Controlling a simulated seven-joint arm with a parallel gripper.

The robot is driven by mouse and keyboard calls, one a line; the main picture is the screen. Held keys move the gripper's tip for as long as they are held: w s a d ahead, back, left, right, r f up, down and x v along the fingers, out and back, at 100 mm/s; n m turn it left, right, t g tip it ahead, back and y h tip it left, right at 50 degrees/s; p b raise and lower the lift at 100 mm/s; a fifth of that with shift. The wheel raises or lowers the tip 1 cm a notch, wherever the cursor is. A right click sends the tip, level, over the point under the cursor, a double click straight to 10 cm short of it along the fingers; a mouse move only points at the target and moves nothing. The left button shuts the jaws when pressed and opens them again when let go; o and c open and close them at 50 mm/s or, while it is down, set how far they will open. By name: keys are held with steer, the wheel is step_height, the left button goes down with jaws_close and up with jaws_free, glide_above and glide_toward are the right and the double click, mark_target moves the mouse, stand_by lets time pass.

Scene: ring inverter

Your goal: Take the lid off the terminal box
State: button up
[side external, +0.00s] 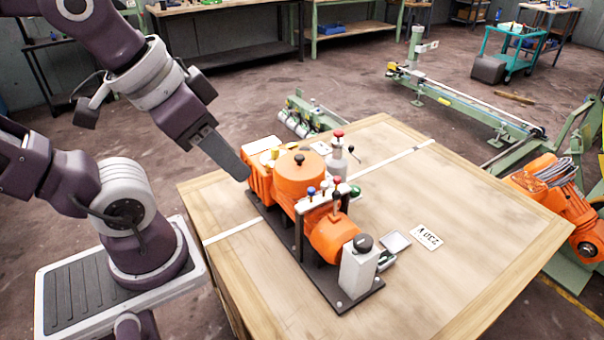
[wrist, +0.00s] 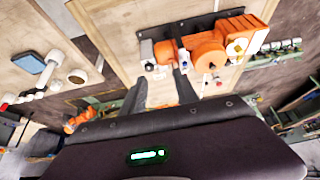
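An orange machine stands on a dark base plate (side external: 359,297) on the wooden table in the side external view. Its round orange housing (side external: 298,183) has a flat top with a black knob (side external: 299,158); this looks like the terminal box with its lid on, but I cannot be sure. The machine also shows in the wrist view (wrist: 205,52), at the upper right. My gripper (side external: 243,174) points down beside the machine's left end, overlapping it in this view; I cannot tell if they touch. In the wrist view its two fingers (wrist: 160,80) are apart, with nothing seen between them.
Red, blue and white-topped terminals (side external: 322,191) and a grey post with a red cap (side external: 337,150) rise close to the housing. A grey block with a black knob (side external: 359,265) stands at the near end.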

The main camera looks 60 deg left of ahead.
stand_by(0.4)
steer(key=shift+o, duration=1.4)
